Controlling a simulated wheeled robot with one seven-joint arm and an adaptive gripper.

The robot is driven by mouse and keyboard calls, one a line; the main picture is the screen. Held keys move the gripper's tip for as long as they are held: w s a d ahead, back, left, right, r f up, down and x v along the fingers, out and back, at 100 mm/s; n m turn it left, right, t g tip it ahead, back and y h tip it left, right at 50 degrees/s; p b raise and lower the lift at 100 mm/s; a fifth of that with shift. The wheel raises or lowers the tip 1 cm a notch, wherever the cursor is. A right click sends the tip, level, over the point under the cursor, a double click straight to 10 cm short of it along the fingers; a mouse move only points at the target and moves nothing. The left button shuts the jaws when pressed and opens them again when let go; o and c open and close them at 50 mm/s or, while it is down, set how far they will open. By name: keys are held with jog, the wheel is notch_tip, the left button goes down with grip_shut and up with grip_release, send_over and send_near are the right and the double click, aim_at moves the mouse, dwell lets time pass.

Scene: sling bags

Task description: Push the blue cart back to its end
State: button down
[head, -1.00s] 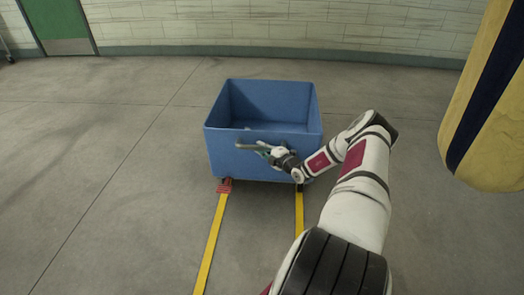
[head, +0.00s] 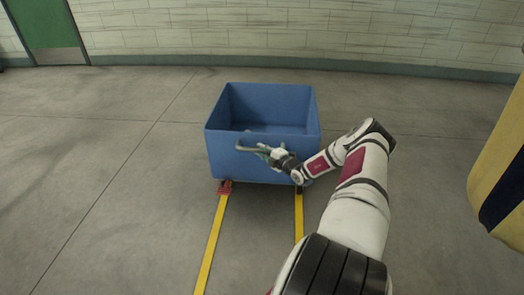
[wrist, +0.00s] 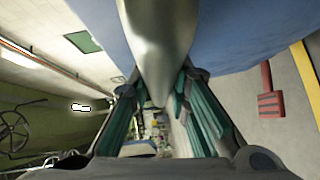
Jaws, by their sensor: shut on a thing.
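The blue cart (head: 225,160) is an open-topped box straddling two yellow floor lines, upright, in the middle of the head view. A grey bar handle (head: 246,148) sticks out from its near wall. My gripper (head: 266,152) is shut on this handle, right of its left end. In the wrist view the handle (wrist: 158,45) runs between my two green-padded fingers (wrist: 158,112), and the cart's blue wall (wrist: 235,30) is close beside it. A red piece (head: 225,187) shows at the cart's lower left corner. The cart's far underside is hidden.
The yellow lines (head: 210,240) run from the cart towards me. Bare concrete floor lies around and beyond the cart, up to a pale block wall (head: 300,35). A green door (head: 45,30) is at far left. A large yellow and navy hanging bag (head: 503,165) is at right.

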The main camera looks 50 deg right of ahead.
jog(key=shift+w+d, duration=0.15)
jog(key=c, duration=1.5)
grip_release()
jog(key=s, duration=0.4)
jog(key=s+a+r, duration=0.1)
jog(key=s, duration=0.7)
jog(key=shift+a+r, duration=0.2)
jog(key=shift+r, duration=0.15)
jog(key=shift+w, duration=0.1)
